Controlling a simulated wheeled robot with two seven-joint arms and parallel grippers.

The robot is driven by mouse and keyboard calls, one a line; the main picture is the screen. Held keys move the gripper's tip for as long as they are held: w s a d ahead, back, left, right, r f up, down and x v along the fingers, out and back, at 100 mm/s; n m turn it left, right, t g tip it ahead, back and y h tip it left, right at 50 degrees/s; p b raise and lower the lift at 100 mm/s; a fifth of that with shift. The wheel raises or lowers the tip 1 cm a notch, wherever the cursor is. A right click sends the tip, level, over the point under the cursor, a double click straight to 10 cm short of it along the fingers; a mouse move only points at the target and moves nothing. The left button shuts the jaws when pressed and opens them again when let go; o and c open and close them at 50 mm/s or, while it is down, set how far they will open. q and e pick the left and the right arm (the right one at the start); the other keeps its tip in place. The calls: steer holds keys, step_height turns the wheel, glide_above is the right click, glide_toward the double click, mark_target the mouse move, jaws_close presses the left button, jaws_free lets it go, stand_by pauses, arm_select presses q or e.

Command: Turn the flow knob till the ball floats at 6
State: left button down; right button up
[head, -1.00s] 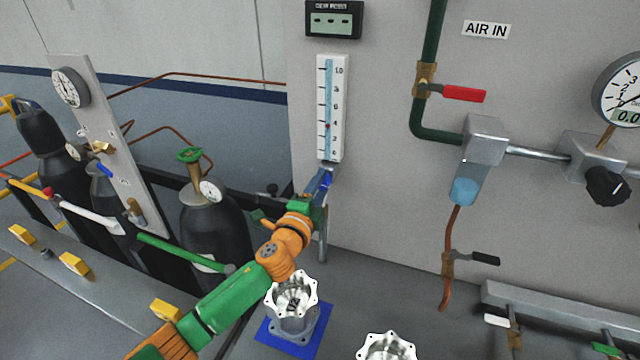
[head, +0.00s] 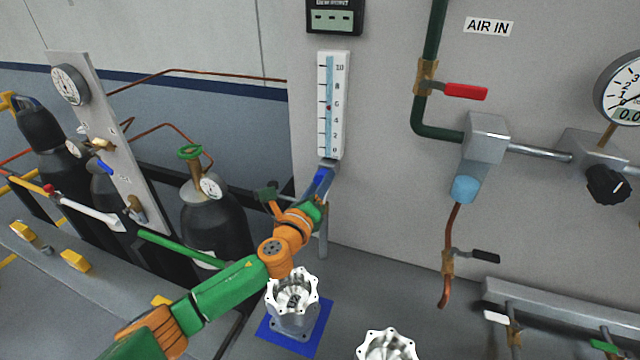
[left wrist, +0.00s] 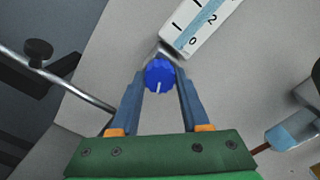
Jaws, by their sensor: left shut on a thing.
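The white flow meter (head: 341,100) is on the grey panel, with a blue tube and a scale from 0 to 10. Its small red ball (head: 330,107) floats close to the 6 mark. The blue ribbed flow knob (left wrist: 160,74) is just below the 0 end of the scale, with a white line on its face. My left gripper (left wrist: 160,85) is shut on the knob, one finger on each side; in the head view its fingers (head: 321,181) hide the knob. My right gripper is not in view.
A silver housing (head: 292,295) stands on a blue mat (head: 264,334) below my left arm, with another housing (head: 387,346) to its right. Dark gas cylinders (head: 215,225) stand at left. A red-handled valve (head: 465,91) is on the pipe to the right.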

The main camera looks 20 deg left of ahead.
arm_select(q)
steer(key=shift+w+a+r+m, duration=0.1)
steer(key=shift+r+m, duration=0.2)
steer(key=shift+m, duration=0.7)
steer(key=c, duration=0.7)
jaws_free()
steer(key=o, duration=0.3)
steer(key=shift+f, duration=0.1)
steer(key=shift+w+f, duration=0.1)
steer(key=shift+f, duration=0.05)
